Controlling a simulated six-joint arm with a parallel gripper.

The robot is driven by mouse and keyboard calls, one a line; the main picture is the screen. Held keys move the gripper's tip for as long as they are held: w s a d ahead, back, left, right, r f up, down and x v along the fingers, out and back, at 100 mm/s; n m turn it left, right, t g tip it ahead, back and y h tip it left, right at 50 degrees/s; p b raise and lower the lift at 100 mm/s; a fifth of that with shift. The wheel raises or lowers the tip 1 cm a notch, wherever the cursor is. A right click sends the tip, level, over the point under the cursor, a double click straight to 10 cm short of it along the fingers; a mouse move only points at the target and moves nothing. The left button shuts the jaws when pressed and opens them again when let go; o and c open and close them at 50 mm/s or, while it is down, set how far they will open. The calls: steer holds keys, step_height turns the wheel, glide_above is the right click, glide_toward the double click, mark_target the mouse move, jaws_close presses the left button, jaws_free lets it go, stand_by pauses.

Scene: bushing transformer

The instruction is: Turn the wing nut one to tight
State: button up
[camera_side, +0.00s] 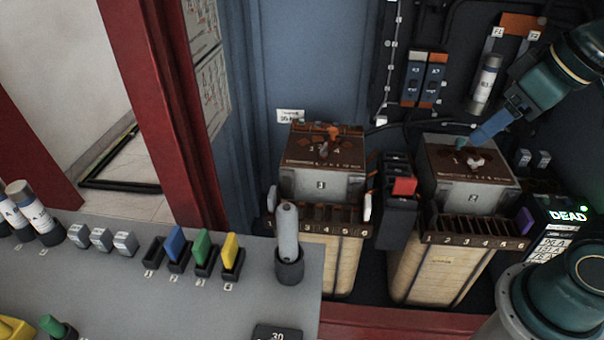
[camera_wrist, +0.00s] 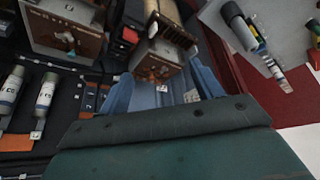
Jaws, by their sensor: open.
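The left transformer box (camera_side: 322,183) has a rust-brown top with a small dark wing-nut-like piece (camera_side: 323,151) in its middle and an orange piece (camera_side: 333,131) at its back edge. The right transformer box (camera_side: 466,192) carries a pale wing nut (camera_side: 476,161). In the side view my blue gripper (camera_side: 464,143) appears over the back of the right box's top; its height above it is unclear. In the wrist view my gripper (camera_wrist: 160,92) is open with nothing between its fingers. The left box (camera_wrist: 155,57) shows beyond them, apart, its wing nut too small to read.
A black block with a red switch (camera_side: 404,187) stands between the boxes. Slotted racks (camera_side: 320,218) run along their fronts. A grey bench (camera_side: 190,290) holds coloured tabs and an upright grey cylinder (camera_side: 288,232). A display (camera_side: 568,216) reads DEAD. Cables run behind the boxes.

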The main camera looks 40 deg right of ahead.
steer(key=w+r+n+g, duration=0.1)
steer(key=w+r, duration=0.3)
steer(key=w, duration=0.7)
steer(key=n+g, duration=0.4)
steer(key=n, duration=0.1)
glide_above(324, 145)
step_height(324, 145, down, 17)
steer(key=shift+f, duration=0.2)
steer(key=shift+f, duration=0.15)
step_height(324, 145, down, 14)
steer(key=shift+s+r, duration=0.1)
steer(key=shift+r, duration=0.15)
steer(key=c, duration=1)
